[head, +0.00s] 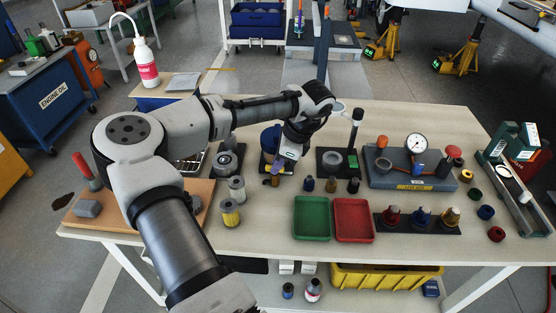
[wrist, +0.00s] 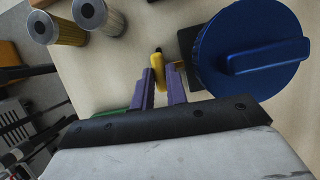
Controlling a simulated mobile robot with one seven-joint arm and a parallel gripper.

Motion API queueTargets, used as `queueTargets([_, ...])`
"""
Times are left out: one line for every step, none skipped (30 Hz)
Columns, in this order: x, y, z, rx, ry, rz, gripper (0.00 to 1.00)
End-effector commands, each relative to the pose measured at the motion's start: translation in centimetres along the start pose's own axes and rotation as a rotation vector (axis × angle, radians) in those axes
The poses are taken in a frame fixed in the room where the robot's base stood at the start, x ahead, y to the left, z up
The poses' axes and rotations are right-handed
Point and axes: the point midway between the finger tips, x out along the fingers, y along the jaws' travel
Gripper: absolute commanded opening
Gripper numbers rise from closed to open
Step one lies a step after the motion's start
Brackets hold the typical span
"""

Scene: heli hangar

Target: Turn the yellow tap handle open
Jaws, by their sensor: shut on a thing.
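The yellow tap handle (wrist: 158,62) shows as a small yellow piece between the tips of my gripper (wrist: 160,80) in the wrist view. The purple fingers are closed around it, and they hide part of it. In the head view my gripper (head: 274,180) points down at the board's front edge, and the handle is mostly hidden there. A large blue round part with a raised bar (wrist: 252,52) lies right beside the fingers in the wrist view. It also shows behind my gripper in the head view (head: 268,138). I cannot tell the handle's exact angle.
Two filter cylinders (head: 230,213) stand left of my gripper. A black stand (head: 331,161) is close on the right. A gauge block (head: 410,170) is farther right.

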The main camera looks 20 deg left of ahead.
Motion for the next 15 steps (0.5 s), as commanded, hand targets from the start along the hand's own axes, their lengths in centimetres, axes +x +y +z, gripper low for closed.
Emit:
queueTargets([-0.21, 0.11, 0.02, 0.021, 0.003, -0.006, 0.00])
queueTargets([-0.24, 0.12, 0.02, 0.036, 0.004, -0.013, 0.00])
queueTargets([-0.27, 0.15, 0.03, 0.056, 0.005, -0.021, 0.00])
queueTargets([-0.29, 0.16, 0.08, 0.074, 0.005, -0.028, 0.00])
queueTargets([-0.28, 0.21, 0.08, 0.092, 0.005, -0.035, 0.00])
queueTargets([-0.31, 0.26, 0.09, 0.121, 0.005, -0.046, 0.00])
queueTargets([-0.32, 0.27, 0.09, 0.144, 0.005, -0.056, 0.00])
queueTargets([-0.35, 0.28, 0.10, 0.166, 0.006, -0.066, 0.00])
queueTargets([-0.32, 0.34, 0.09, 0.199, 0.006, -0.079, 0.00])
queueTargets([-0.32, 0.36, 0.13, 0.224, 0.005, -0.090, 0.00])
queueTargets([-0.29, 0.38, 0.13, 0.250, 0.006, -0.101, 0.00])
queueTargets([-0.30, 0.40, 0.12, 0.285, 0.006, -0.116, 0.00])
queueTargets([-0.29, 0.42, 0.10, 0.312, 0.006, -0.127, 0.00])
queueTargets([-0.26, 0.43, 0.15, 0.338, 0.005, -0.139, 0.00])
queueTargets([-0.20, 0.48, 0.16, 0.373, 0.006, -0.152, 0.00])
